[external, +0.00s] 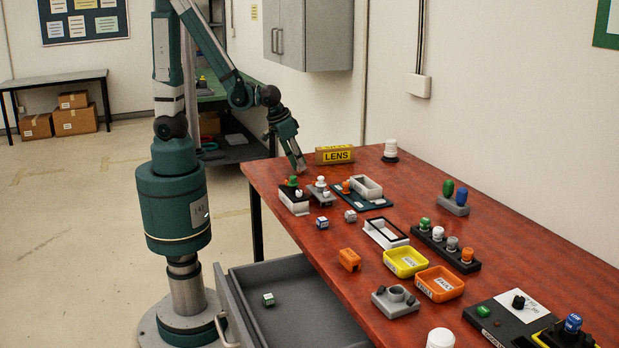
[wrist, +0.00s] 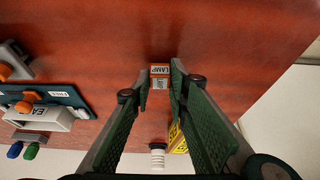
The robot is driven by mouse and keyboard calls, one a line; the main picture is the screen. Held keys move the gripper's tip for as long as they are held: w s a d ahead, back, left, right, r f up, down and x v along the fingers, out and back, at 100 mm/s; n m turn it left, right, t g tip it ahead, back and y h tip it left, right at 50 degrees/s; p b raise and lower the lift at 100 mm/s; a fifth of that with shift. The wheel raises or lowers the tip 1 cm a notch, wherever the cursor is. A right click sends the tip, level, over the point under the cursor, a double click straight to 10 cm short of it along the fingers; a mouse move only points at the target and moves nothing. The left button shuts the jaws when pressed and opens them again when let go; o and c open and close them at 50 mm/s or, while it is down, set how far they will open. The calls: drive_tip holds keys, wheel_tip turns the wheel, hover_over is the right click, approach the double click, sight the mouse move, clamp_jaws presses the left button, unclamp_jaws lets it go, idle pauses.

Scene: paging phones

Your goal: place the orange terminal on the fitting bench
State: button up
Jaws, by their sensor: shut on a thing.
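My gripper (external: 300,166) is over the far left part of the red table, between the yellow LENS sign and the table's left edge. A separate orange block (external: 349,259) lies near the table's front left edge. No label reads "fitting bench"; a green-topped bench (external: 232,90) stands behind my arm.
The LENS sign (external: 335,155) and a white knob (external: 390,150) stand at the back. A blue board (external: 378,203) with a white tray, a white box (external: 294,204) and small cubes stand nearer. An open grey drawer (external: 300,300) juts out at the front left.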

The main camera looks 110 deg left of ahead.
drive_tip(key=shift+f, duration=0.4)
drive_tip(key=o, duration=0.8)
drive_tip(key=shift+r, duration=0.15)
drive_tip(key=shift+p+v, duration=1.75)
drive_tip(key=shift+v, duration=4.3)
drive_tip(key=s+d+r+m+t+h, duration=0.1)
drive_tip(key=d+r+m, duration=0.2)
drive_tip(key=d+r, duration=0.1)
drive_tip(key=s+d+r+m+t+h, duration=0.1)
drive_tip(key=d+r+m, duration=0.2)
drive_tip(key=d+r, duration=0.2)
drive_tip(key=d+r+m+t+h, duration=0.1)
drive_tip(key=d+r+m+t, duration=0.1)
drive_tip(key=d, duration=0.4)
drive_tip(key=shift+s+d+r+m, duration=0.15)
drive_tip(key=shift+s+r+m, duration=0.1)
drive_tip(key=shift+r, duration=0.35)
drive_tip(key=shift+s+d+r+m, duration=0.15)
drive_tip(key=shift+r+m, duration=0.1)
drive_tip(key=shift+r, duration=0.3)
